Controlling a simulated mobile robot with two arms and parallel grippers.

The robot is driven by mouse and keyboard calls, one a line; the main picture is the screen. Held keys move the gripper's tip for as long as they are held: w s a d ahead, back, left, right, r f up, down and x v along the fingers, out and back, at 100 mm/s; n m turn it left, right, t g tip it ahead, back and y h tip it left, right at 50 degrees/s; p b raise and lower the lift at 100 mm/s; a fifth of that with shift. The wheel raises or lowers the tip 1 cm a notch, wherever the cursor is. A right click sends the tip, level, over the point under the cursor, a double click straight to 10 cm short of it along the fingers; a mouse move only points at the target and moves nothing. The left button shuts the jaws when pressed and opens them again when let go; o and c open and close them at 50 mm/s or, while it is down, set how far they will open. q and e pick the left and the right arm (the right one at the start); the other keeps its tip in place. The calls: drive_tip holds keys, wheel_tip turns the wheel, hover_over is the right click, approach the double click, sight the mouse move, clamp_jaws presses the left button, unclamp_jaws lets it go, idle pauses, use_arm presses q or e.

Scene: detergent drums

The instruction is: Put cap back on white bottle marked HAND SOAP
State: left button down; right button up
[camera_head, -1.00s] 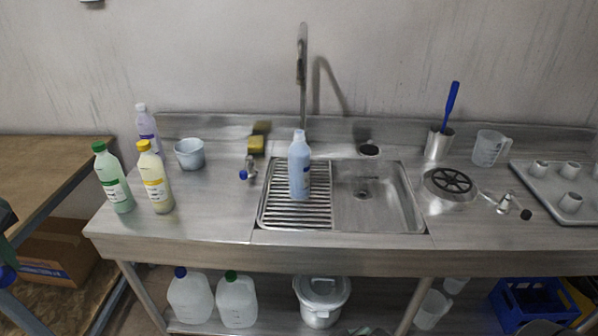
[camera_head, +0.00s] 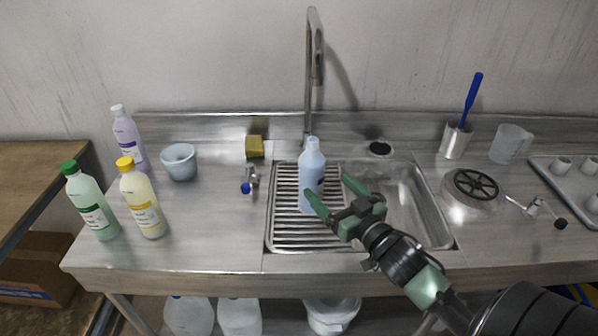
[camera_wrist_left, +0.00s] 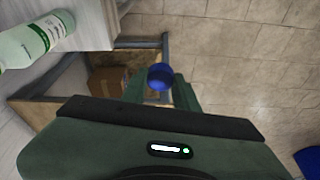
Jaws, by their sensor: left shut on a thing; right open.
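A pale blue-white bottle (camera_head: 312,176) stands upright on the ribbed drainboard left of the sink basin. Its top narrows to a pale neck, and its label is too small to read. My right gripper (camera_head: 332,192) is open, just right of and in front of the bottle; its near finger overlaps the bottle's lower side. I cannot tell whether they touch. A blue cap (camera_wrist_left: 160,74) is held between the fingers of my left gripper (camera_wrist_left: 160,88) in the left wrist view, above the floor. My left gripper is outside the head view.
A small blue-ended tap (camera_head: 248,184) and a yellow sponge (camera_head: 255,147) lie left of the sink. The tall faucet (camera_head: 312,75) rises behind the bottle.

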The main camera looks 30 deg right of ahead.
sight(320, 177)
use_arm(q)
drive_tip(key=shift+s+r+p, duration=0.6)
drive_tip(key=shift+r+p, duration=0.1)
drive_tip(key=shift+r, duration=0.25)
use_arm(e)
drive_tip(key=w, duration=0.5)
drive_tip(key=shift+w+d+r, duration=0.1)
drive_tip(key=shift+r, duration=0.25)
drive_tip(key=shift+w+f, duration=0.1)
drive_tip(key=shift+w, duration=0.15)
use_arm(q)
drive_tip(key=shift+r, duration=0.25)
use_arm(e)
drive_tip(key=shift+w, duration=0.4)
use_arm(q)
drive_tip(key=shift+r+p, duration=0.45)
drive_tip(key=shift+p, duration=0.25)
use_arm(e)
drive_tip(key=w, duration=0.3)
drive_tip(key=shift+w, duration=0.75)
drive_tip(key=shift+s, duration=0.1)
